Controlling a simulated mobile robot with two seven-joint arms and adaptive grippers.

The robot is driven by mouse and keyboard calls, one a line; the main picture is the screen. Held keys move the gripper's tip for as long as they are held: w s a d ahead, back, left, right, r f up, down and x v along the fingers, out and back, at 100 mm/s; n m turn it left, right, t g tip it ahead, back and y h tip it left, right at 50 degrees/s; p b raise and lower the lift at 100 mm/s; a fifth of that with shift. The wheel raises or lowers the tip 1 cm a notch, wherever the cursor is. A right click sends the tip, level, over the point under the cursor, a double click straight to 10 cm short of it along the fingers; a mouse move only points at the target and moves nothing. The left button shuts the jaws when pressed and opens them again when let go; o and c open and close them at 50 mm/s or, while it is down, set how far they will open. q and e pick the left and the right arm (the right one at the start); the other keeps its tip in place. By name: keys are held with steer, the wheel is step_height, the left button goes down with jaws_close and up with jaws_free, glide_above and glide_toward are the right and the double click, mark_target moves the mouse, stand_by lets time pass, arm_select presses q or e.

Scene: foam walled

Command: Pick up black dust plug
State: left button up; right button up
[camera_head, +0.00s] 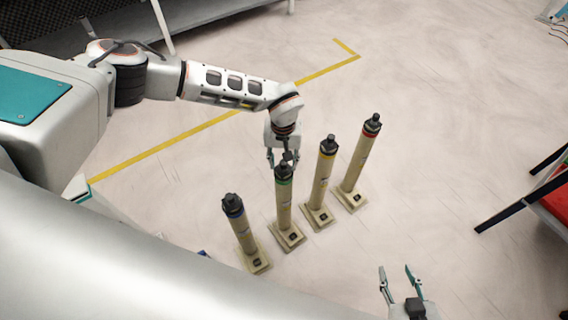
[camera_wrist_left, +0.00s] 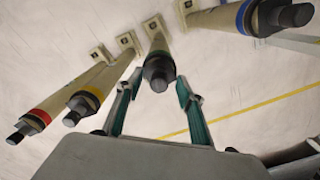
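Several tan posts stand on square bases, each topped with a black plug. The green-banded post (camera_head: 284,200) has its black plug (camera_head: 284,170) just below my left gripper (camera_head: 281,158). In the left wrist view this plug (camera_wrist_left: 158,74) lies between the two spread fingers of the left gripper (camera_wrist_left: 158,88), with gaps on both sides. The left gripper is open and holds nothing. Other black plugs top the blue-banded post (camera_head: 232,203), the yellow-banded post (camera_head: 328,145) and the red-banded post (camera_head: 372,123). My right gripper (camera_head: 396,270) is open and empty, apart from the posts.
The posts stand close together in a slanting row. A yellow floor line (camera_head: 190,136) runs behind them. A dark-legged stand with a red part (camera_head: 556,200) is at the right edge. The floor between the red-banded post and that stand is clear.

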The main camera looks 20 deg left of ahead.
arm_select(q)
steer(key=shift+f, duration=0.45)
steer(key=shift+r, duration=0.1)
steer(key=c, duration=0.9)
steer(key=shift+r, duration=0.15)
